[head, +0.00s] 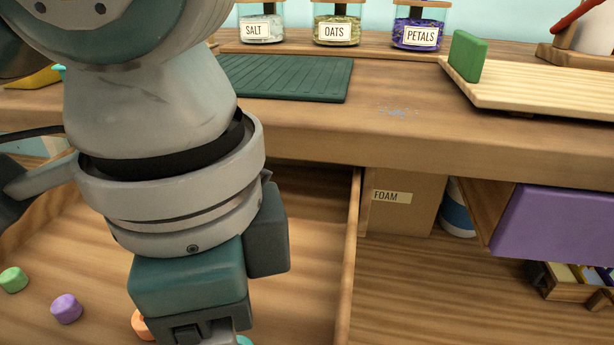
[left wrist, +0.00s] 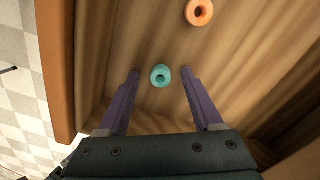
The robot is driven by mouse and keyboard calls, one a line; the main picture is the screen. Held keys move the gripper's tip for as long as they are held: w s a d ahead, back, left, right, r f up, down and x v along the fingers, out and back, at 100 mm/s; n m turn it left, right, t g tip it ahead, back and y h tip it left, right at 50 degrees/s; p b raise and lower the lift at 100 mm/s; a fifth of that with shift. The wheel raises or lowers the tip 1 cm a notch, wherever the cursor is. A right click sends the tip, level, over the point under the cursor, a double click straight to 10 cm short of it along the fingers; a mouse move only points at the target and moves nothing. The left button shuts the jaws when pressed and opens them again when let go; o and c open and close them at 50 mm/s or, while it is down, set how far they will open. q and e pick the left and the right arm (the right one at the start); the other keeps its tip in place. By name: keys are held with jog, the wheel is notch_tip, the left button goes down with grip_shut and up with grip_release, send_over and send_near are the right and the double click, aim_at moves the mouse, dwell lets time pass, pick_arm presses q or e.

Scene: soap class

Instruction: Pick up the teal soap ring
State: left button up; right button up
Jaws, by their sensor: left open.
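The teal soap ring (left wrist: 160,76) lies on the wooden drawer floor in the left wrist view, its hole facing up. My left gripper (left wrist: 160,73) is open, with one purple finger on each side of the ring in that view. I see no contact, and the height gap is hard to judge. In the head view my left arm and gripper body hang over the open drawer (head: 350,255); the fingertips are out of view. Only a teal sliver of the ring (head: 243,340) shows at the bottom edge. My right gripper is not in view.
An orange ring (left wrist: 199,12) lies near the teal one. Purple (head: 67,309) and green (head: 13,280) soaps lie farther left in the drawer. The drawer wall (left wrist: 60,70) stands left of the fingers. The counter (head: 400,130) overhangs behind, with a green mat (head: 290,78) on it.

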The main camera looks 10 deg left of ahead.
pick_arm(q)
jog(key=shift+r, duration=0.1)
grip_shut()
dwell(0.4)
